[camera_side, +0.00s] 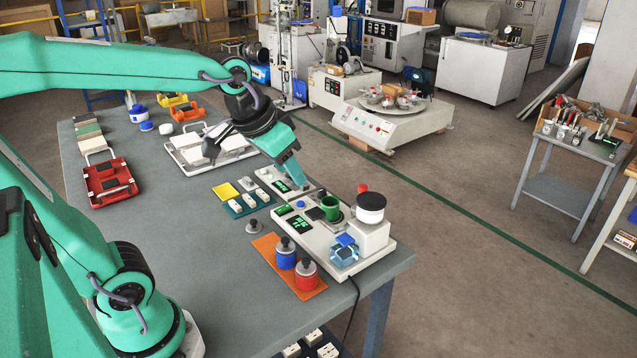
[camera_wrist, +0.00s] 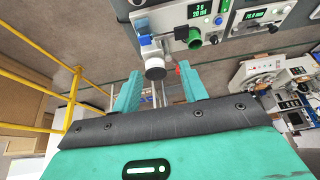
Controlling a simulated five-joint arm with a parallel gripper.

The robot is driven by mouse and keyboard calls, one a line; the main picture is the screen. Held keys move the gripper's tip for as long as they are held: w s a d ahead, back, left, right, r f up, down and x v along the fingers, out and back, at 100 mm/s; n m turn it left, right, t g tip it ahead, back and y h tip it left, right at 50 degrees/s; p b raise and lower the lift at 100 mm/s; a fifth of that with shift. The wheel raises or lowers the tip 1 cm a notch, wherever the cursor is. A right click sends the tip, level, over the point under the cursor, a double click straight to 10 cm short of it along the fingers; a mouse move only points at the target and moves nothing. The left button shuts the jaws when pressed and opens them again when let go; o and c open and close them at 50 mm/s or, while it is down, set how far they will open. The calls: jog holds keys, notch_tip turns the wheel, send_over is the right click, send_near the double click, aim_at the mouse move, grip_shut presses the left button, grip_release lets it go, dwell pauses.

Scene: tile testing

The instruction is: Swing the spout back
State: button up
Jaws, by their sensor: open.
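A white bench machine (camera_side: 318,239) stands at the table's right end, with a lit green display, a green cup (camera_side: 330,207) and a white cylinder with a black top (camera_side: 371,207). A red-tipped part (camera_side: 362,188) stands behind the cup; I cannot tell clearly which part is the spout. My gripper (camera_side: 295,178) is above the smaller white unit (camera_side: 268,180), left of the cup and apart from the red tip.
A blue faceted part (camera_side: 345,250) sits at the machine's front. Blue and red weights (camera_side: 305,275) stand on an orange mat (camera_side: 264,247). A teal tray (camera_side: 236,208), a yellow pad (camera_side: 225,191) and a red case (camera_side: 110,183) lie to the left. The table's front middle is clear.

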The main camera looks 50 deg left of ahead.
dwell(0.3)
jog(key=g, duration=0.5)
send_over(363, 186)
jog(key=shift+n, duration=0.4)
jog(key=shift+d+f, duration=0.15)
jog(key=shift+f, duration=1.45)
jog(key=shift+d+f, duration=0.1)
jog(key=shift+f, duration=1.45)
jog(key=shift+f, duration=0.2)
jog(key=shift+a+f, duration=0.2)
jog(key=shift+f, duration=3.5)
grip_shut()
